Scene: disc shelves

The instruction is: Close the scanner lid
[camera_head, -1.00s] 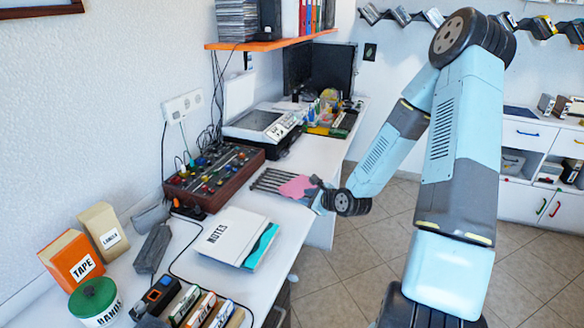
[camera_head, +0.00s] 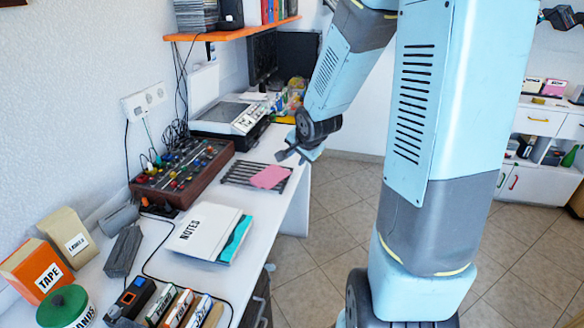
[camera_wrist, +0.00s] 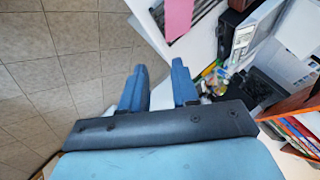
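The scanner (camera_head: 228,118) stands on the desk against the left wall, a dark box with a light control strip. Its pale lid (camera_head: 203,86) is up, standing near upright at the wall side. The scanner also shows at the upper right of the wrist view (camera_wrist: 243,38), with the white lid (camera_wrist: 302,28) beyond it. My gripper (camera_head: 282,157) is over the desk's right edge, nearer than the scanner and to its right, apart from it. In the wrist view my two blue fingers (camera_wrist: 159,85) are spread with nothing between them.
A wire rack (camera_head: 240,174) with a pink sheet (camera_head: 270,177) lies in front of the scanner. A mixer (camera_head: 182,172) stands left of it. Monitors (camera_head: 298,55) stand behind, and an orange shelf (camera_head: 235,32) hangs above. Floor (camera_head: 335,195) right of the desk is free.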

